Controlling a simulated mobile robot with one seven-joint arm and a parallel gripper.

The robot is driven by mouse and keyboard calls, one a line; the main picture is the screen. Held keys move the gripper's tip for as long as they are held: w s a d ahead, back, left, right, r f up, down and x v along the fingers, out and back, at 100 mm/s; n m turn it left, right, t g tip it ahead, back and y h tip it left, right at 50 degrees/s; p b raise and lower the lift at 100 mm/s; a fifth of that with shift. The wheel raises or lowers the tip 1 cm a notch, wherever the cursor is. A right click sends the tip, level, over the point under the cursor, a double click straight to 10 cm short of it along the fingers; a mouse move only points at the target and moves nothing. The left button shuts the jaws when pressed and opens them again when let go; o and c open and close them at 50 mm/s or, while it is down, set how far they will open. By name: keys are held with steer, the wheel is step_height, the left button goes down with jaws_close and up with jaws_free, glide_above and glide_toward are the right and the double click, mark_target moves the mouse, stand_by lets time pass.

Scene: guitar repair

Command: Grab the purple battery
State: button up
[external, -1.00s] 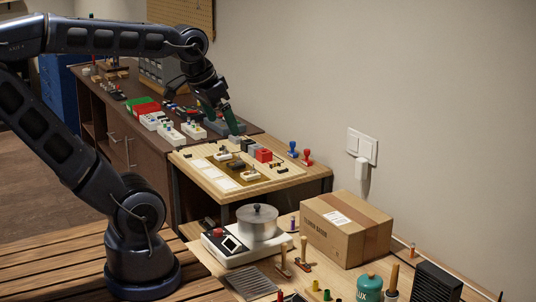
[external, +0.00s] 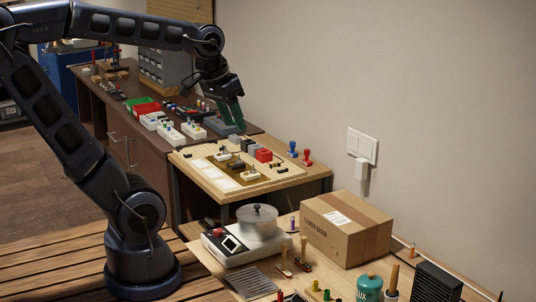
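A small upright purple cylinder (external: 292,223) stands on the near workbench, between the metal pot and the cardboard box; it looks like the purple battery, but it is too small to be sure. My gripper (external: 234,119) has green fingers pointing down. It hangs above the back edge of the wooden board, far up and left of the purple cylinder. Nothing shows held in it. The fingers are too small to tell whether they are apart.
A metal pot (external: 257,222) sits on a white device (external: 231,248) left of the cylinder. A cardboard box (external: 346,228) stands to its right. Brushes (external: 303,252) and a green canister (external: 369,288) are nearer the camera. The board (external: 207,180) holds several small parts.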

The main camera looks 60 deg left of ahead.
steer(key=w+a+f+n+g+h, duration=0.1)
steer(key=w+a+f+n+g, duration=0.2)
steer(key=w, duration=0.8)
steer(key=n+h, duration=0.2)
steer(key=n, duration=0.7)
glide_above(293, 217)
steer(key=s+d, duration=0.1)
steer(key=s, duration=0.2)
step_height(293, 217, down, 17)
steer(key=w+a+f+n, duration=0.1)
steer(key=f, duration=0.4)
steer(key=w+a+f+n, duration=0.1)
steer(key=f+n, duration=0.1)
steer(key=f, duration=0.4)
steer(key=w+a+f+n+g+h, duration=0.1)
steer(key=a+f, duration=0.1)
steer(key=f, duration=0.3)
steer(key=shift+f+n, duration=0.2)
steer(key=shift+n, duration=0.1)
steer(key=shift+x, duration=2.85)
steer(key=shift+w+d, duration=0.15)
steer(key=shift+w, duration=0.05)
steer(key=shift+c, duration=0.5)
jaws_close()
